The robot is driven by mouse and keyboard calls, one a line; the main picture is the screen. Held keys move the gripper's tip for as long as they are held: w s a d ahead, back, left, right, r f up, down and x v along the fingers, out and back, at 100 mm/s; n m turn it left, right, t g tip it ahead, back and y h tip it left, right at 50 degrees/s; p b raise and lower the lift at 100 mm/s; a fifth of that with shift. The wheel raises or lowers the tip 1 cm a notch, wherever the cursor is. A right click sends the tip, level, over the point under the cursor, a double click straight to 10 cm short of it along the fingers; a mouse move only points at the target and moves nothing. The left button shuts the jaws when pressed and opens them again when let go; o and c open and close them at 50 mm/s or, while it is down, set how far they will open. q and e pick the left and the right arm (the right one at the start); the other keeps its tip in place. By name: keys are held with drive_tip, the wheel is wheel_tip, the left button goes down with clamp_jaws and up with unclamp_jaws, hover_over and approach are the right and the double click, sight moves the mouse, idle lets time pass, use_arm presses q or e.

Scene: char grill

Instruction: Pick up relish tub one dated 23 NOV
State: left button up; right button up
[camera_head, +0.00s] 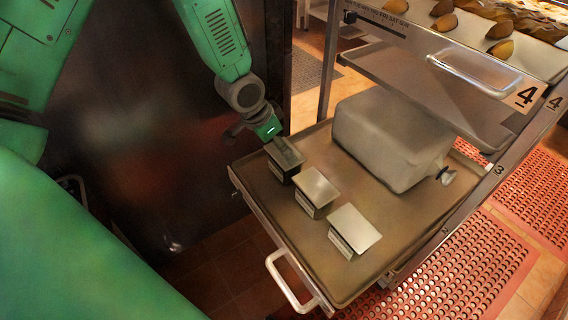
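The far-left tub (285,161) is darker and in shadow. The middle tub (316,191) and the near-right tub (353,231) have lighter lids. Small labels show on their front sides, but I cannot read any dates. My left gripper (266,132) is at the back left edge of the tray, just above and behind the far-left tub. I cannot tell whether it touches that tub, and its fingers are too small and dark to judge. My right gripper is out of view.
A large grey container (391,137) with a tap fills the back right of the tray. An upper shelf with a handle (474,75) overhangs there. The tray handle (286,284) sticks out in front. A dark metal panel (150,130) stands left.

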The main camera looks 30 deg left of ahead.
use_arm(q)
drive_tip(key=x, duration=0.1)
drive_tip(key=b+x, duration=0.1)
drive_tip(key=x, duration=0.2)
drive_tip(key=shift+w+d+f, duration=0.15)
drive_tip(key=shift+d+f, duration=0.1)
drive_tip(key=shift+d, duration=0.1)
drive_tip(key=shift+r, duration=0.15)
drive_tip(key=shift+a, duration=0.1)
drive_tip(key=c, duration=1.1)
drive_tip(key=shift+o, duration=0.2)
